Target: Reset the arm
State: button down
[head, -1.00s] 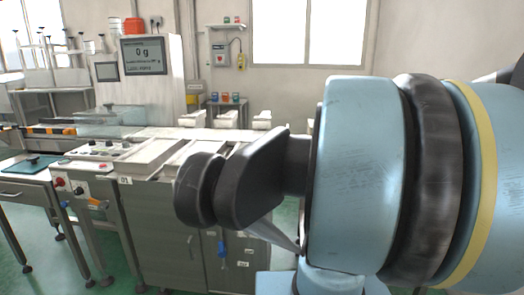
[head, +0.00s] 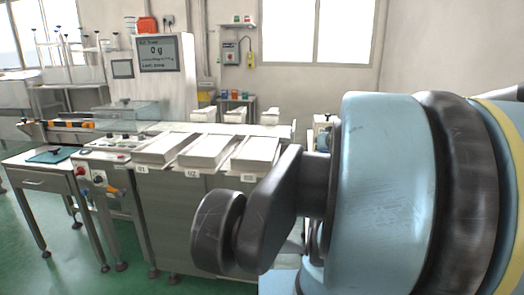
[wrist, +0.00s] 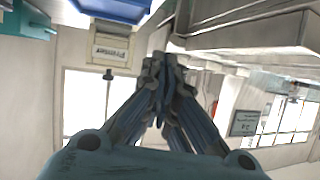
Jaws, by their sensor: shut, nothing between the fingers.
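My arm, with pale blue and black links, fills the right side of the head view. My gripper is hidden behind it there. In the wrist view my gripper (wrist: 163,88) shows with its fingers together and nothing between them. The wrist picture is upside down, with the windows and the display screen (wrist: 243,122) inverted. My gripper is in the air, apart from the things around it.
A metal counter with trays (head: 208,150) labelled 01 and 02 stands ahead, beside a machine with a 0 g screen (head: 158,53). A small side table (head: 42,170) is at the left. Green floor (head: 60,262) is open at the front left. A blue bin (wrist: 115,8) shows in the wrist view.

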jog(key=s+a+f+n+g+y, duration=0.1)
jog(key=s+a+f+g, duration=0.45)
jog(key=s+f, duration=0.5)
jog(key=s+d+f+m+g+h, duration=0.1)
jog(key=s+d+f+g+h, duration=0.1)
jog(key=s+f+g, duration=0.3)
jog(key=s+d+f, duration=0.1)
jog(key=s, duration=0.3)
jog(key=shift+s+f, duration=0.2)
jog(key=shift+s, duration=0.2)
jog(key=shift+g, duration=0.25)
